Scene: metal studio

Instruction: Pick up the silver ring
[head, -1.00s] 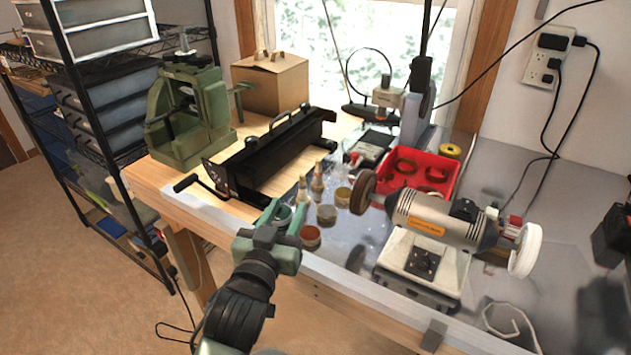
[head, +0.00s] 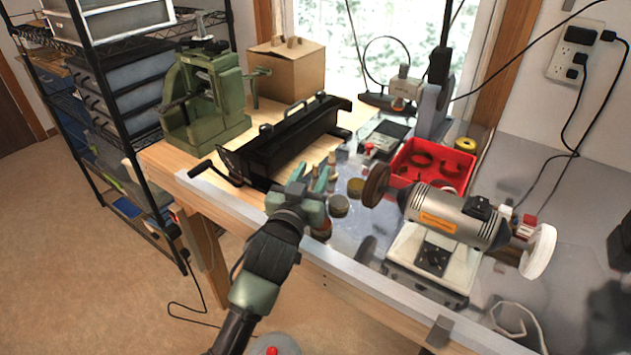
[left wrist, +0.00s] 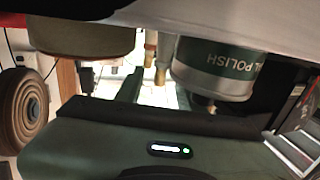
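I cannot make out the silver ring in either view. My left gripper (head: 310,175) is over the front edge of the workbench, among small jars and bottles. Its two green fingers stand apart with nothing visible between them. In the left wrist view the gripper (left wrist: 157,95) also shows a gap between its fingers. That picture is upside down, with a polish can (left wrist: 215,68) close beside the fingers. My right gripper is in neither view.
A bench grinder (head: 450,215) stands right of the gripper, its brown wheel (head: 375,185) nearest. Behind it is a red tray (head: 460,180) holding dark rings. A black machine (head: 285,145) and a green press (head: 205,100) stand left. Small jars (head: 338,205) crowd the gripper.

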